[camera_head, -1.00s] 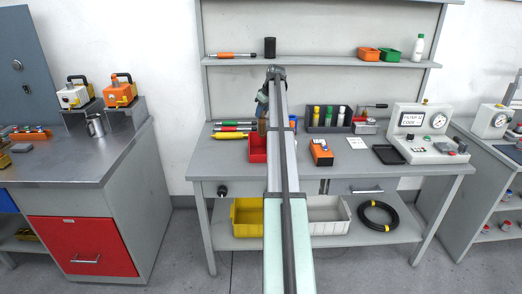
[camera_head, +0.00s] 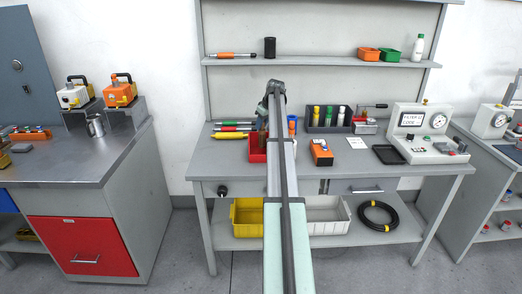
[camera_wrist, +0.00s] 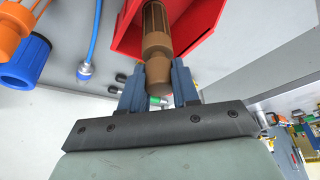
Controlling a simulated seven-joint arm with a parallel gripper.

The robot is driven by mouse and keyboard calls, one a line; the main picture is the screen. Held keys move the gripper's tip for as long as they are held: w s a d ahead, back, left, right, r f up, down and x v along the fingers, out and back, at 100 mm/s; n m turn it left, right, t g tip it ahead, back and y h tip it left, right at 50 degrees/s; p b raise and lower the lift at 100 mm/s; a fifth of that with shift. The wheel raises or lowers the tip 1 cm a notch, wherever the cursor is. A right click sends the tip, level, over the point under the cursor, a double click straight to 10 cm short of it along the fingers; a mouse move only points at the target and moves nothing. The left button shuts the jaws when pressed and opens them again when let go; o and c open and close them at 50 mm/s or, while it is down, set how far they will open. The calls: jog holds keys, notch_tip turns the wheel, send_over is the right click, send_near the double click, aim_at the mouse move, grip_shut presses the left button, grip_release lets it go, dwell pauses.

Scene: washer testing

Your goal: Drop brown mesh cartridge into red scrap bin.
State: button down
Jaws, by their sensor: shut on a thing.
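The brown mesh cartridge (camera_wrist: 157,45) is held between the two blue-grey fingers of my gripper (camera_wrist: 159,85) in the wrist view. My gripper is shut on its plain end, and the mesh end points away from the gripper. The red scrap bin (camera_wrist: 202,28) shows just behind and around the cartridge's mesh end. In the head view, the red bin (camera_head: 257,146) sits on the workbench, partly covered by my arm. My gripper (camera_head: 262,122) is over the bin there. Whether the cartridge touches the bin cannot be told.
A yellow tool (camera_head: 230,137) and pens lie left of the bin. A black rack (camera_head: 328,117) of cartridges, an orange device (camera_head: 321,152) and a black tray (camera_head: 388,155) stand to the right. In the wrist view, a blue-and-orange part (camera_wrist: 24,66) is close to the bin.

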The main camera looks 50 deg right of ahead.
jog(key=c, duration=0.8)
grip_release()
jog(key=shift+o, duration=0.2)
jog(key=shift+r, duration=0.1)
jog(key=v, duration=1.3)
jog(key=shift+s+r, duration=0.2)
jog(key=shift+r, duration=0.05)
